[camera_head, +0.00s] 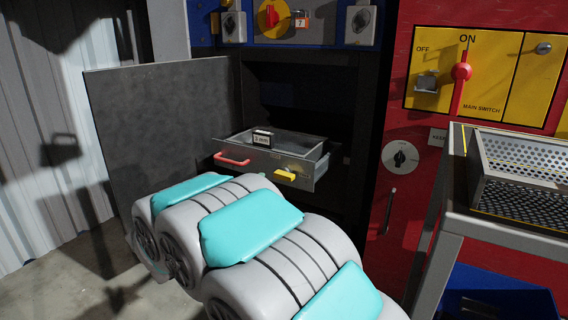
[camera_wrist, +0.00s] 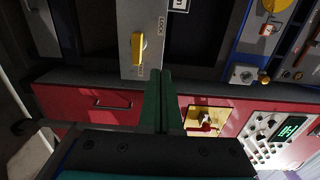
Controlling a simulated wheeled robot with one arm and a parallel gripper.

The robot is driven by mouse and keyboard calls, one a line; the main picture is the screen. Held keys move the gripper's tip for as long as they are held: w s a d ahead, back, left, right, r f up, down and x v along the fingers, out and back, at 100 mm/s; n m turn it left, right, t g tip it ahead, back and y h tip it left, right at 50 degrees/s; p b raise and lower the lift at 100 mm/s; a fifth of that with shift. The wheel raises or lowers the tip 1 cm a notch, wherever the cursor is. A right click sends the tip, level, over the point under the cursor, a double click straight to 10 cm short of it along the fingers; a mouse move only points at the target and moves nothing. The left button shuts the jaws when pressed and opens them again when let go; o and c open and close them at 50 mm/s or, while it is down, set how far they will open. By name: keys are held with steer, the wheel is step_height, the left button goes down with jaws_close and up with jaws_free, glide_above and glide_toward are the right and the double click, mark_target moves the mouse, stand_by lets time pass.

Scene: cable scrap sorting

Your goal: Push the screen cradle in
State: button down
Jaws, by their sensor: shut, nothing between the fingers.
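The screen cradle (camera_head: 258,163) is a grey metal drawer standing partly out of a dark cabinet opening. Its front has a red handle (camera_head: 232,160) and a yellow latch (camera_head: 285,175). A small black-and-white label block stands on its rim. In the wrist view the cradle's front (camera_wrist: 150,20) shows at the top, with the yellow latch (camera_wrist: 138,48) beside lettering. My gripper (camera_wrist: 161,74) shows there as two green fingers shut together, empty, their tips close to the cradle front's end; I cannot tell if they touch. In the head view my arm hides the gripper.
An open grey door (camera_head: 165,120) stands left of the opening. To the right is a red panel with a yellow main switch plate (camera_head: 425,70) and a round dial (camera_head: 400,155). A perforated metal tray (camera_head: 525,155) sits on a stand at right, with a blue bin (camera_head: 495,300) below.

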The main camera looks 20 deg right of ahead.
mark_target(288, 158)
steer(key=x, duration=1.3)
